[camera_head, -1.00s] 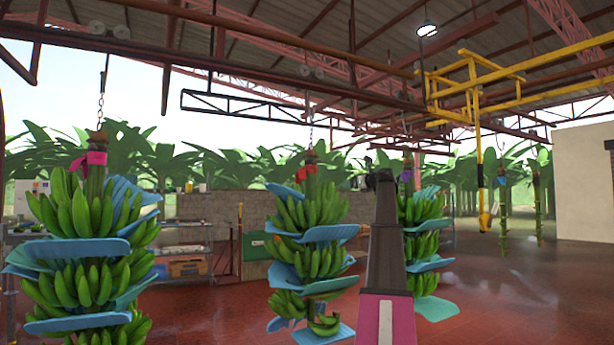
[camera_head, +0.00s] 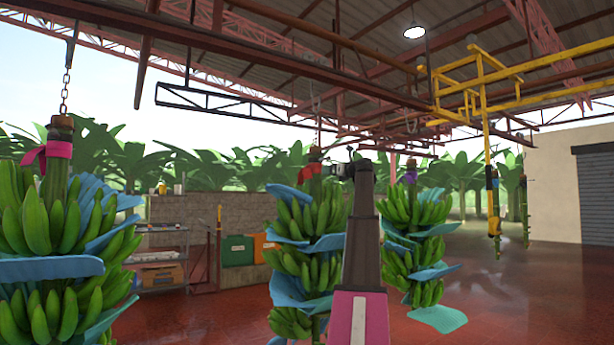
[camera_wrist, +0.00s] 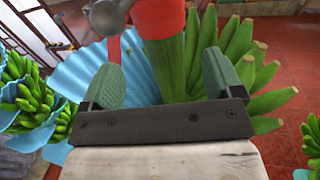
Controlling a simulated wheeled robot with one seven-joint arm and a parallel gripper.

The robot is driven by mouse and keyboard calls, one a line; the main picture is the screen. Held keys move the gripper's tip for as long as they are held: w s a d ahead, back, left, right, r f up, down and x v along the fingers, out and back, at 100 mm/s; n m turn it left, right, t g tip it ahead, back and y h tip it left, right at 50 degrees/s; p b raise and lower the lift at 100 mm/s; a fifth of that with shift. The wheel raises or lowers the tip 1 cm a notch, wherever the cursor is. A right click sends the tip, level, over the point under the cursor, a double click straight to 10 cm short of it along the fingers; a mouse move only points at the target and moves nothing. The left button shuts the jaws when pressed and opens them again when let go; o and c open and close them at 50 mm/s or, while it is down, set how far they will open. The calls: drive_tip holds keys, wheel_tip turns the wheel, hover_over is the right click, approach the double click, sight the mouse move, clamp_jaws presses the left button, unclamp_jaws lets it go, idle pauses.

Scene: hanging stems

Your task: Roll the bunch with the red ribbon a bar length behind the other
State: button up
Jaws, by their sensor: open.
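The bunch with the red ribbon (camera_head: 300,225) hangs upright from the rail in the middle of the head view, with blue sheets between its green hands. Its red ribbon (camera_head: 310,172) is tied round the stem near the top; the ribbon also shows in the wrist view (camera_wrist: 158,17). My gripper (camera_head: 343,171) is at the stem's height, just right of the ribbon. In the wrist view my gripper (camera_wrist: 162,85) is open, with the green stem (camera_wrist: 170,65) showing between its two pads. I cannot tell whether either pad touches it. The bunch with the pink ribbon (camera_head: 50,230) hangs at the left, nearer the camera.
A bunch with a purple ribbon (camera_head: 412,215) hangs just right of my arm. Shelves (camera_head: 158,262) and a stone wall (camera_head: 195,212) are behind. The red floor (camera_head: 520,295) at right is clear.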

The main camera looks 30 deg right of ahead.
sight(315, 173)
drive_tip(key=x, duration=1.1)
